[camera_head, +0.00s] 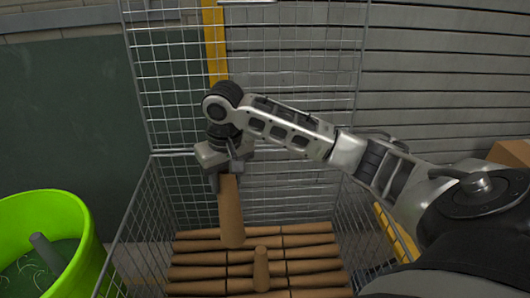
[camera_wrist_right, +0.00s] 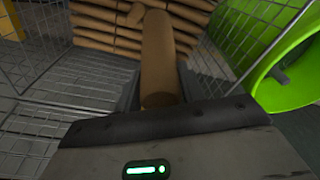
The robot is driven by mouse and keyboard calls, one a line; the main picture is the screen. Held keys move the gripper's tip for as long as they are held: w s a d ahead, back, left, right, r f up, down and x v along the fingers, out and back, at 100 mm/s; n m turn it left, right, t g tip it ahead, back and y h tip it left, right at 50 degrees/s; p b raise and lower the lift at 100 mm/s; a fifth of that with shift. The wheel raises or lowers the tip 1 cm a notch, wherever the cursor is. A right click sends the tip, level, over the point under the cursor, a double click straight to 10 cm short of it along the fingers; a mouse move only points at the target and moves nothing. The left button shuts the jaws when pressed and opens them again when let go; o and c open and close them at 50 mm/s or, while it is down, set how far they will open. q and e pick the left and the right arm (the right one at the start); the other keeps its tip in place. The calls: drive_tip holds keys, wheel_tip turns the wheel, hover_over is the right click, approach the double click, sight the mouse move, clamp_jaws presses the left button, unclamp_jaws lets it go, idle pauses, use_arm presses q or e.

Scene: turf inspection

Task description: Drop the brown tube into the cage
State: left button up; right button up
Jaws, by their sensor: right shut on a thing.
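My right gripper (camera_head: 226,171) is shut on the upper end of a brown tube (camera_head: 231,213), which hangs upright below it over the wire cage (camera_head: 149,197). The held tube also shows in the right wrist view (camera_wrist_right: 159,62). The cage holds several brown tubes laid flat in rows, and one short tube (camera_head: 261,270) stands on end among them. From the head view I cannot tell whether the held tube's lower end touches the pile. My left gripper is not in view.
A bright green tub (camera_head: 84,262) with a grey tube (camera_head: 46,252) in it stands left of the cage. The cage's tall mesh panel (camera_head: 300,60) rises at the back. A cardboard box (camera_head: 512,152) is at the far right.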

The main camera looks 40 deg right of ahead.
drive_tip(key=w+d+f+m, duration=0.1)
drive_tip(key=w+d+f, duration=0.1)
drive_tip(key=d, duration=0.9)
drive_tip(key=shift+m, duration=0.3)
drive_tip(key=shift+f, duration=2.75)
drive_tip(key=o, duration=1.3)
wheel_tip(320, 180, up, 16)
drive_tip(key=s, duration=0.2)
drive_tip(key=shift+a, duration=0.35)
